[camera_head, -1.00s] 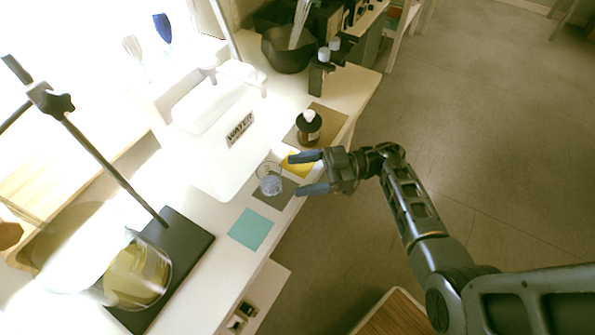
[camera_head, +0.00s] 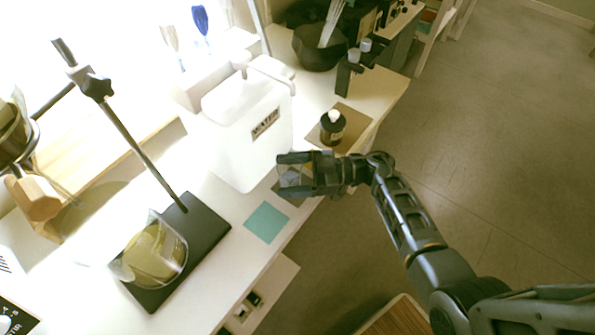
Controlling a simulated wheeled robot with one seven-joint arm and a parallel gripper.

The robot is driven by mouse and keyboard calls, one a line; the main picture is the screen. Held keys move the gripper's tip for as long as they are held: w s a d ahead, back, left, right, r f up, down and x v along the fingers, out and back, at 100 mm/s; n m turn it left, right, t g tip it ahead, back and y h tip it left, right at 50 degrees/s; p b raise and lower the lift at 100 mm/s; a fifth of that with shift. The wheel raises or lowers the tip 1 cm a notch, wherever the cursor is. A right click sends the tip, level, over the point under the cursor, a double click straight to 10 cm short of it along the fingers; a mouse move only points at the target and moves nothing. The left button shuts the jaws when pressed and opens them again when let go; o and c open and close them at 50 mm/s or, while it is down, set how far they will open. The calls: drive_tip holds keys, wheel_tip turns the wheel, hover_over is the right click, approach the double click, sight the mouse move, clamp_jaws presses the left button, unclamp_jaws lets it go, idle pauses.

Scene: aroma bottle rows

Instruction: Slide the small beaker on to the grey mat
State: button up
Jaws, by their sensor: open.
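The small clear beaker (camera_head: 291,177) stands on the table between the two fingers of my gripper (camera_head: 284,174), partly covered by them. The gripper is open, with one finger on the far side of the beaker and one on the near side. Whether the fingers touch the glass is unclear. The grey mat (camera_head: 284,194) lies at and below the beaker, mostly hidden by the gripper and beaker. How much of the beaker's base is on it cannot be told.
A teal mat (camera_head: 266,222) lies nearer along the table. The white water container (camera_head: 238,150) stands close left of my gripper. A dark bottle (camera_head: 332,128) stands beyond it on a brown mat. A stand base (camera_head: 205,222) with a larger beaker (camera_head: 155,255) is lower left.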

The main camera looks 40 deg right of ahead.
drive_tip(key=c, duration=1)
drive_tip(key=o, duration=1.1)
drive_tip(key=shift+b+v, duration=0.5)
drive_tip(key=shift+v, duration=3.4)
